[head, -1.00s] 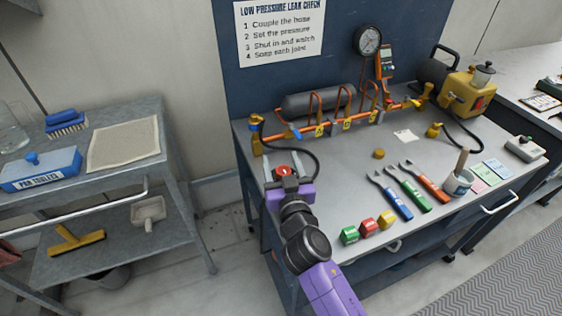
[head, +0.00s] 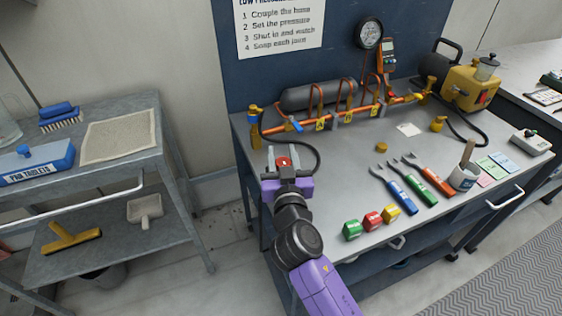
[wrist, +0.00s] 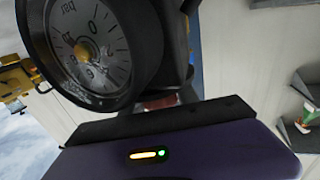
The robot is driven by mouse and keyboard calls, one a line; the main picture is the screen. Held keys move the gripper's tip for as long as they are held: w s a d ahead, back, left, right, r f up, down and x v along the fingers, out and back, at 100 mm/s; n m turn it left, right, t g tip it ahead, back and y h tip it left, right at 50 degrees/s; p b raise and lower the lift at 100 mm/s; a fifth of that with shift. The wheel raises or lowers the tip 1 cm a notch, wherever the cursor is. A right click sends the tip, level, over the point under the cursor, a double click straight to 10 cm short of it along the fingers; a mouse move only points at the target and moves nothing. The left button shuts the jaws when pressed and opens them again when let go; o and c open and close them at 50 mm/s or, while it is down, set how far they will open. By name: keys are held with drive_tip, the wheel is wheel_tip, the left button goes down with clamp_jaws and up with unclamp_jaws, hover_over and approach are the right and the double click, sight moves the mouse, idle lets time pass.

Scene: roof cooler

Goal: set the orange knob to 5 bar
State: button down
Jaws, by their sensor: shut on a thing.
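The orange-red knob (head: 284,162) is at the left front of the bench, between my gripper's fingers. My gripper (head: 283,158) is shut on it; the purple hand body (head: 288,188) is just in front. The fingers hide most of the knob. In the wrist view a dark round pressure gauge (wrist: 92,48) marked "bar" fills the upper left, turned on its side. Its needle cannot be read clearly. A small reddish patch (wrist: 160,102) shows between the gauge and the hand; I cannot tell whether it is the knob.
A black hose (head: 308,145) curves beside the gripper to the orange pipe manifold (head: 350,118). Green, red and yellow blocks (head: 372,219) and several wrenches (head: 398,188) lie to the right. A larger gauge (head: 368,33) stands at the back. Bare bench lies right of the gripper.

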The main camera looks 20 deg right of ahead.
drive_tip(key=shift+s+d+f+m+g+h+b, duration=0.1)
drive_tip(key=shift+f+m+g+h+b, duration=0.2)
drive_tip(key=shift+m+h+b, duration=0.8)
drive_tip(key=shift+d+f+g+h+b, duration=0.1)
drive_tip(key=shift+g+h+b, duration=0.35)
drive_tip(key=shift+b, duration=1.3)
drive_tip(key=m+g+h+b, duration=0.1)
drive_tip(key=b, duration=0.1)
drive_tip(key=m+h+b, duration=0.1)
drive_tip(key=b, duration=0.1)
drive_tip(key=m+g+h+b, duration=0.1)
drive_tip(key=h+b, duration=0.1)
drive_tip(key=shift+s+d+r+g, duration=0.1)
drive_tip(key=shift+s+d+g, duration=0.15)
drive_tip(key=shift+g, duration=0.1)
drive_tip(key=m+g+h+b, duration=0.1)
drive_tip(key=g, duration=0.1)
drive_tip(key=m+g+h+b, duration=0.1)
drive_tip(key=m+h+b, duration=0.1)
drive_tip(key=s+d+m+g+h+b, duration=0.1)
drive_tip(key=g+b, duration=0.1)
drive_tip(key=shift+r+m+g, duration=0.25)
drive_tip(key=shift+m+g, duration=0.05)
drive_tip(key=c, duration=0.9)
unclamp_jaws()
drive_tip(key=shift+a, duration=0.1)
